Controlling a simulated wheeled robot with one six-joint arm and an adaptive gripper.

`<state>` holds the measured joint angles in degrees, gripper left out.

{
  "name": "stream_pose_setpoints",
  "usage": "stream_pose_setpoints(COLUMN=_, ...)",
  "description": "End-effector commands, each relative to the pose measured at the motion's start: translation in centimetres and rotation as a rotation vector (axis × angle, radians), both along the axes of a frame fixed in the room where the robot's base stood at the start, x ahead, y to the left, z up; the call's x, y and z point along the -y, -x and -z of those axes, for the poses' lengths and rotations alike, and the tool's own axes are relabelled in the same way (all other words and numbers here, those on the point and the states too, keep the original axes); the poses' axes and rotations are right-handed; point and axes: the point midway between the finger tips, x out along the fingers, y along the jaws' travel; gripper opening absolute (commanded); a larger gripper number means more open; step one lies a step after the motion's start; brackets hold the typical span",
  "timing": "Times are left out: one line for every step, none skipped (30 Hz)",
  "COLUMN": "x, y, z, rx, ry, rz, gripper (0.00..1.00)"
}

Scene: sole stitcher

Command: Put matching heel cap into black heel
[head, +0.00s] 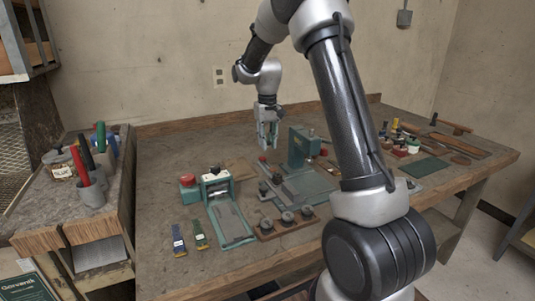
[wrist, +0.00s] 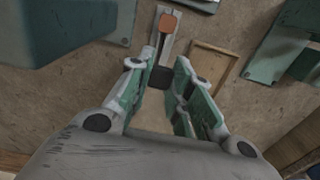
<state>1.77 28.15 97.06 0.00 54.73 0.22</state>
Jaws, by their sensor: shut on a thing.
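My gripper (head: 267,143) hangs above the bench, to the left of the green press-like machine. In the wrist view its fingers (wrist: 160,74) are closed on a small black block, likely a heel cap (wrist: 160,78). In the head view the held piece is too small to make out. Several dark round pieces (head: 287,218) sit on a wooden strip at the front of the bench; I cannot tell whether one is the black heel. In the wrist view a grey strip with an orange-brown square end (wrist: 167,22) lies beyond the fingertips.
The green machine (head: 301,148) stands right of my gripper. A green-framed fixture (head: 231,222), blue and green tagged pieces (head: 179,240) and a red-topped block (head: 188,187) are at front left. A shallow wooden tray (wrist: 232,62) lies beyond the fingers. The bench's back left is clear.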

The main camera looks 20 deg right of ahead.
Motion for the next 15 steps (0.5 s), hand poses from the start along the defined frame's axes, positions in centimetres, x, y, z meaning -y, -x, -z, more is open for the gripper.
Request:
stream_pose_setpoints(x=-0.1, y=-0.1, z=-1.1, rx=0.009, ry=0.0, rz=-0.002, gripper=0.13)
stream_pose_setpoints(x=-0.2, y=-0.1, z=-1.6, rx=0.014, ry=0.0, rz=-0.003, gripper=0.13)
stream_pose_setpoints(x=-0.3, y=0.0, z=-2.5, rx=0.023, ry=0.001, rz=-0.006, gripper=0.13)
stream_pose_setpoints(x=-0.5, y=0.3, z=-3.1, rx=0.027, ry=0.001, rz=-0.008, gripper=0.13)
stream_pose_setpoints(x=-0.6, y=0.8, z=-3.6, rx=0.029, ry=0.001, rz=-0.011, gripper=0.13)
stream_pose_setpoints(x=-0.8, y=1.7, z=-4.1, rx=0.029, ry=0.001, rz=-0.014, gripper=0.13)
stream_pose_setpoints(x=-1.0, y=2.4, z=-4.4, rx=0.03, ry=0.0, rz=-0.017, gripper=0.13)
stream_pose_setpoints(x=-1.2, y=3.3, z=-4.6, rx=0.029, ry=0.0, rz=-0.019, gripper=0.13)
stream_pose_setpoints(x=-1.4, y=4.6, z=-4.7, rx=0.028, ry=0.0, rz=-0.023, gripper=0.13)
stream_pose_setpoints(x=-1.5, y=5.6, z=-4.7, rx=0.027, ry=0.0, rz=-0.025, gripper=0.13)
stream_pose_setpoints(x=-1.6, y=6.6, z=-4.6, rx=0.024, ry=0.001, rz=-0.027, gripper=0.13)
stream_pose_setpoints(x=-1.7, y=7.9, z=-4.4, rx=0.02, ry=0.001, rz=-0.03, gripper=0.13)
stream_pose_setpoints(x=-1.8, y=8.8, z=-4.1, rx=0.017, ry=0.001, rz=-0.031, gripper=0.13)
stream_pose_setpoints(x=-1.9, y=9.7, z=-3.9, rx=0.013, ry=0.0, rz=-0.033, gripper=0.13)
stream_pose_setpoints(x=-1.9, y=10.6, z=-3.5, rx=0.008, ry=0.0, rz=-0.034, gripper=0.13)
